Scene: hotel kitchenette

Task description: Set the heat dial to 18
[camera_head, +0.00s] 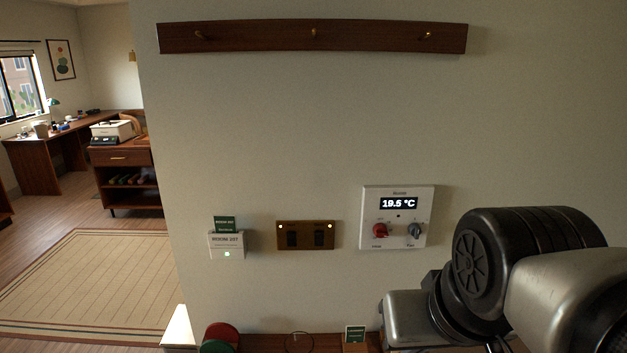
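A white wall thermostat panel (397,204) is mounted right of centre on the wall. Its dark display (398,203) reads 19.5 °C. Below the display are a red dial (380,230) on the left and a blue-grey dial (415,230) on the right. The small labels by the dials are too small to read surely. My arm fills the lower right, in front of the wall, beside and below the panel. The fingers of my gripper do not show, and nothing of mine visibly touches either dial.
A brass switch plate (306,235) and a card holder (227,244) with a green card are left of the panel. A wooden hook rail (313,37) hangs above. A brown ledge with small items, including a green sign (355,333), runs along the bottom. Rug and desk lie left.

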